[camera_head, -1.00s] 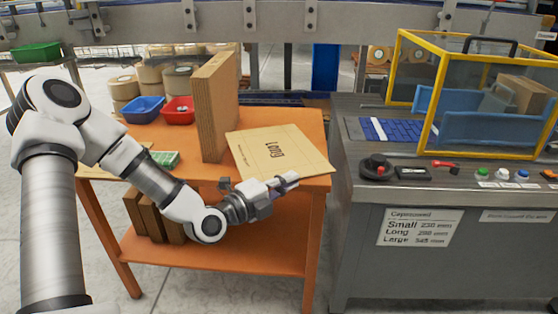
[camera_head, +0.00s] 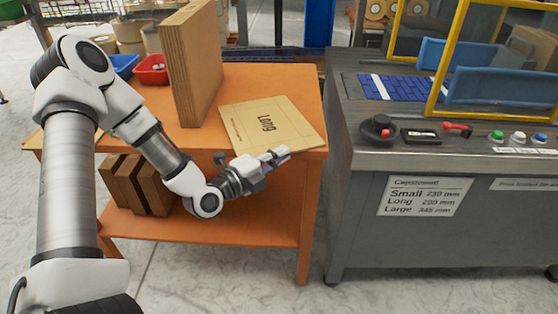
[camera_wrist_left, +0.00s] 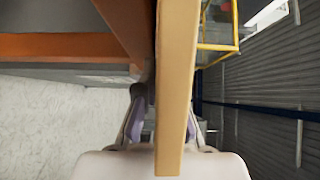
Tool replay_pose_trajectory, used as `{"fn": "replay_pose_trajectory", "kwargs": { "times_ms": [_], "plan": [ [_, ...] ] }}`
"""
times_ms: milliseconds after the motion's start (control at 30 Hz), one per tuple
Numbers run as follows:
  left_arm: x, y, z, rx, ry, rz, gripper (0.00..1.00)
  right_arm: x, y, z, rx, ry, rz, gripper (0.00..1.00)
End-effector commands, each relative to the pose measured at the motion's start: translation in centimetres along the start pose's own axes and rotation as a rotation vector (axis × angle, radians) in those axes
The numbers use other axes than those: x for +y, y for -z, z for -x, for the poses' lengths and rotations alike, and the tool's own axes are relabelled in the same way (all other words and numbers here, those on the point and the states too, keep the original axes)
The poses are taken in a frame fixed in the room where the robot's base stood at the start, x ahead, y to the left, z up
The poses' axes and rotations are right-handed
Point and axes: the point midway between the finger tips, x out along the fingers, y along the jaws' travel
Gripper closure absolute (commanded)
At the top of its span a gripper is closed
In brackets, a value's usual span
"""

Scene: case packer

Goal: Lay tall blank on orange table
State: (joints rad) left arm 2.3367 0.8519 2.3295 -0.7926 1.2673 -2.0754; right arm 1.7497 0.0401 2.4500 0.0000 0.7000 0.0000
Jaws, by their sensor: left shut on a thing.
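A flat tan cardboard blank printed "Long" (camera_head: 262,122) lies over the right part of the orange table (camera_head: 135,140), its near edge by the table's front edge. My left gripper (camera_head: 277,157) is at that near edge. In the left wrist view a tan board seen edge-on (camera_wrist_left: 176,75) passes between the fingers, and the left gripper (camera_wrist_left: 160,122) is shut on it; it appears to be this blank. Whether the blank rests fully on the tabletop cannot be told. My right gripper is not in view.
A thick brown board stack (camera_head: 190,70) stands upright left of the blank. Brown boards (camera_head: 135,185) stand on the lower shelf. A grey machine (camera_head: 350,190) with a yellow-framed guard stands close on the right.

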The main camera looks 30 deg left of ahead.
Motion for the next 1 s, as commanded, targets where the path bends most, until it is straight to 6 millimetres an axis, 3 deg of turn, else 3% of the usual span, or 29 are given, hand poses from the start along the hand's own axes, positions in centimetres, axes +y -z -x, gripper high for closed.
{"fn": "replay_pose_trajectory", "kwargs": {
  "times_ms": [300, 333, 400, 767, 1000],
  "plan": [
    [0.4, 0.0, 0.0, 0.0, 0.001, 0.0, 1.0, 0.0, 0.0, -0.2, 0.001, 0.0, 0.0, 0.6],
    [0.3, 0.0, 0.0, 0.0, 0.001, 0.001, 0.86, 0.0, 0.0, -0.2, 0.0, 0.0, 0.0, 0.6],
    [0.3, 0.0, 0.0, 0.0, 0.001, 0.001, 0.68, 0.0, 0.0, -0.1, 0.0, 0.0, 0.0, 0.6],
    [-0.1, 0.0, 0.1, -0.001, 0.001, 0.002, 0.68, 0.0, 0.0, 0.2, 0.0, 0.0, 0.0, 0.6],
    [-0.5, -0.1, 3.5, -0.005, 0.001, 0.01, 0.68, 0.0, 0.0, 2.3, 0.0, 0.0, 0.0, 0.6]
  ]
}}
